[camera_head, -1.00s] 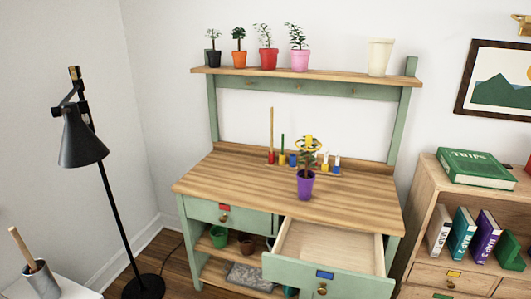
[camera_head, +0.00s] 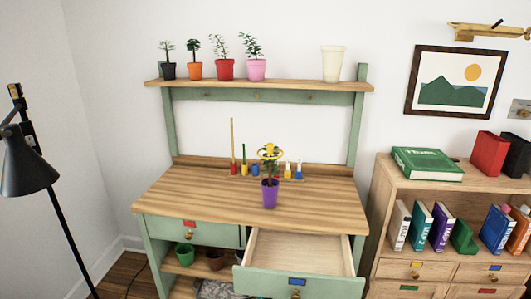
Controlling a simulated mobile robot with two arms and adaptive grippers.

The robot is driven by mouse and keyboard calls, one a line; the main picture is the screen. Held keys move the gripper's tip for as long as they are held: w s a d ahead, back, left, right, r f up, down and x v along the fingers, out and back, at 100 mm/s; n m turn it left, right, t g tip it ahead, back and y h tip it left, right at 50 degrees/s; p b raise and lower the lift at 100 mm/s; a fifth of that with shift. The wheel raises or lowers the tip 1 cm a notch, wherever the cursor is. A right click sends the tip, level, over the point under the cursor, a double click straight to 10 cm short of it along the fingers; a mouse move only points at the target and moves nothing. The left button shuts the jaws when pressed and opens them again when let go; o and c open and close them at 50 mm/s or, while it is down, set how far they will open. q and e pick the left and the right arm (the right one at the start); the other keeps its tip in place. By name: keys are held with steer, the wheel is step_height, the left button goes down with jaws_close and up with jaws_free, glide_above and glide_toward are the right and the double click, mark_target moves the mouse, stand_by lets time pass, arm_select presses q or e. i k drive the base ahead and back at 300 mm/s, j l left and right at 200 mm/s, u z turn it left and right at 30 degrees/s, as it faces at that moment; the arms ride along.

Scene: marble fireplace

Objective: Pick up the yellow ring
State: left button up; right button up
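A yellow ring (camera_head: 259,154) shows at the top of a small plant (camera_head: 268,169) in a purple pot (camera_head: 269,194). The pot stands upright on the wooden top of the green workbench (camera_head: 190,193), near the front edge and right of the middle. The ring appears to sit around the upper leaves, with another yellow part in its middle; at this size I cannot tell whether it touches the plant. Neither of my grippers is in view.
A drawer (camera_head: 300,255) stands open below the purple pot. Several small coloured tools line the bench's back. Potted plants and a cream pot (camera_head: 332,63) stand on the upper shelf (camera_head: 290,86). A black lamp (camera_head: 28,165) is left; a bookcase (camera_head: 385,210) is right.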

mark_target(270, 146)
steer(key=i+j+z, duration=0.45)
steer(key=i+j, duration=0.4)
steer(key=j, duration=0.1)
